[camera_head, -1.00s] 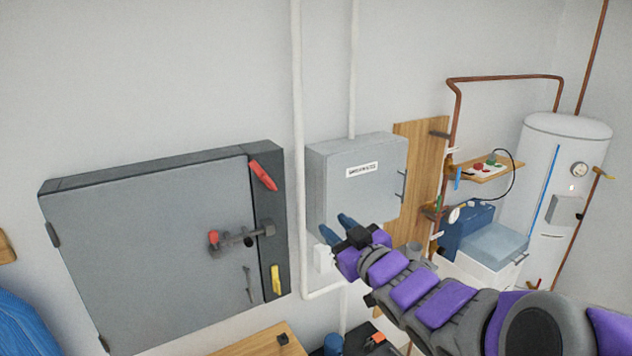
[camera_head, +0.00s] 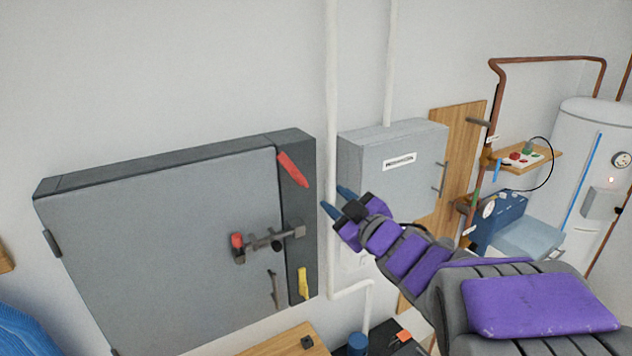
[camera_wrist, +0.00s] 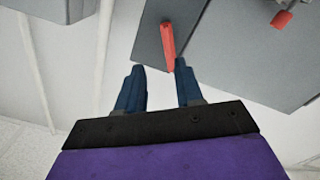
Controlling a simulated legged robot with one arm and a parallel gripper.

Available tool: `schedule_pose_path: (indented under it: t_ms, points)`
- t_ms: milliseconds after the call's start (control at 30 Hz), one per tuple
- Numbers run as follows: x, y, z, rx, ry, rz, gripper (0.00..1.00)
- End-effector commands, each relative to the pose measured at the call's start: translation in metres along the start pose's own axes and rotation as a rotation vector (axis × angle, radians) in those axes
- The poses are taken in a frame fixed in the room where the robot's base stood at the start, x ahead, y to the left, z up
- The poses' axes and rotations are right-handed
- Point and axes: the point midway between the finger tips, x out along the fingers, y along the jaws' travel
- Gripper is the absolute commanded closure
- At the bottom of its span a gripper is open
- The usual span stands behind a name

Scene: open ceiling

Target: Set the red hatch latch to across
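The red latch (camera_head: 293,169) is a flat red bar on the dark right-hand frame of a grey hatch (camera_head: 170,260). It is tilted, its upper end to the left. A yellow latch (camera_head: 303,284) stands nearly upright lower on the same frame. My gripper (camera_head: 334,200) is to the right of the red latch, in front of the wall, apart from it. In the wrist view my gripper (camera_wrist: 156,80) has its two blue fingers spread with a gap between them and nothing held. The red latch (camera_wrist: 168,47) shows just beyond the fingertips there.
A bolt with a red knob (camera_head: 238,242) and a hanging handle (camera_head: 273,288) stick out from the hatch door. A grey wall box (camera_head: 385,170) and a white pipe (camera_head: 332,100) are right of the hatch. A wooden surface (camera_head: 285,345) lies below.

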Motion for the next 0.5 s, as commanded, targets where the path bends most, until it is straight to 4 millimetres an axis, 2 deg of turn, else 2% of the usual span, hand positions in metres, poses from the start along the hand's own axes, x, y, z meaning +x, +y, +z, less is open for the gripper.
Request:
schedule_pose_path:
  t_ms: [33, 200, 500]
  points:
    - [0.011, -0.004, -0.002, -0.003, 0.001, -0.005, 0.64]
    - [0.039, -0.002, -0.001, -0.001, 0.003, -0.005, 0.64]
    - [0.074, 0.013, 0.006, 0.009, 0.006, 0.003, 0.64]
